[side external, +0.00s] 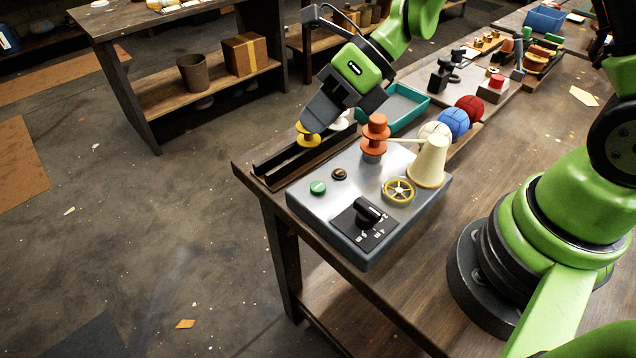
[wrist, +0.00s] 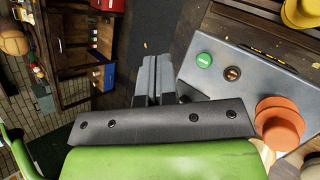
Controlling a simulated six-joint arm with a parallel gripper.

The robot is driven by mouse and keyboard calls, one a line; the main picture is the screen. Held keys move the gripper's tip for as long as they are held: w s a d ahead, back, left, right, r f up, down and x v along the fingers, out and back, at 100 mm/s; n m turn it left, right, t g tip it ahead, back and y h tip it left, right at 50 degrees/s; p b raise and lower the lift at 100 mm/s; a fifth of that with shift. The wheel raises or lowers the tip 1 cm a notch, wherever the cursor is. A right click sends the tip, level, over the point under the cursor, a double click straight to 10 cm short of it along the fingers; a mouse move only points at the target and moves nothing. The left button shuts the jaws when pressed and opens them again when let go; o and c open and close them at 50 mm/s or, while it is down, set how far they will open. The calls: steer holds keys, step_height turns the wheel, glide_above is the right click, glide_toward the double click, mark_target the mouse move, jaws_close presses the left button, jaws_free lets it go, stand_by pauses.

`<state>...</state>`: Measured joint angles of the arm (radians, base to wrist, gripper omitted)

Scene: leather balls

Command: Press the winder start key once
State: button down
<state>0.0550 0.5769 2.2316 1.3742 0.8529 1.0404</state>
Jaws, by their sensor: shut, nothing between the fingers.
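The winder (side external: 335,225) is a grey box with a bright metal top on the near corner of the bench. A round green key (side external: 318,187) sits at the left of its top, beside a dark brown key (side external: 339,174). Both also show in the wrist view, the green key (wrist: 204,60) left of the brown key (wrist: 233,73). My gripper (side external: 313,119) is shut and empty, raised near the far-left side of the winder. In the wrist view my fingertips (wrist: 152,64) are left of the green key and apart from it.
The winder also carries an orange spool (side external: 375,130), a cream cone (side external: 430,160), a yellow handwheel (side external: 398,190) and a black dial (side external: 362,214). A yellow spool (side external: 308,139) is at the dark rack (side external: 275,172). Red (side external: 470,108) and blue (side external: 453,122) balls lie beyond.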

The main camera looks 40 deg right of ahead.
mark_target(318, 183)
steer(key=shift+f, duration=0.1)
steer(key=shift+f, duration=4.3)
steer(key=shift+f, duration=0.4)
steer(key=shift+f, duration=0.4)
steer(key=shift+r, duration=0.85)
steer(key=shift+r, duration=2.5)
